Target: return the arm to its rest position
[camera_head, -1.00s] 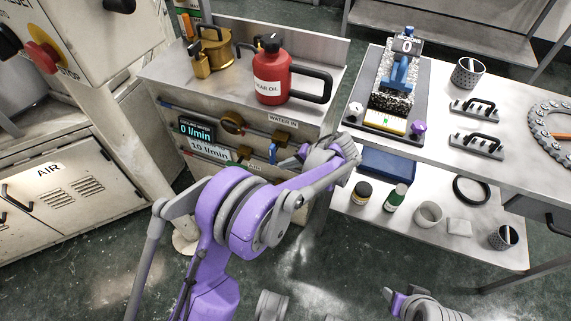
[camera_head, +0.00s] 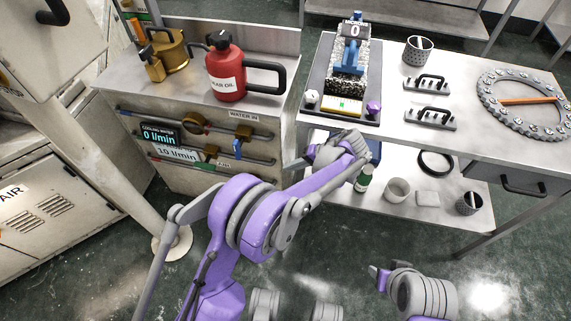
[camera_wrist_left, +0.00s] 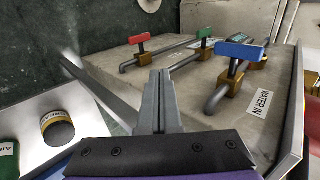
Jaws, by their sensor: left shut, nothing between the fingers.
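My left arm, purple and grey, reaches up from the bottom of the head view and bends at its wrist in front of the valve panel. My left gripper (camera_head: 300,163) is small and partly hidden there, pointing left toward the panel. In the left wrist view its two grey fingers (camera_wrist_left: 158,98) are together with nothing between them. They are in front of the panel's pipes, with no clear contact.
The valve panel (camera_head: 270,157) has a blue-handled valve (camera_wrist_left: 240,50) by the fingers. A red oil can (camera_head: 226,75) stands on its top. The bench (camera_head: 470,95) holds a measuring stand (camera_head: 352,55) and a toothed ring (camera_head: 487,100). A lower shelf (camera_head: 345,196) carries a bottle (camera_head: 364,180) and cups.

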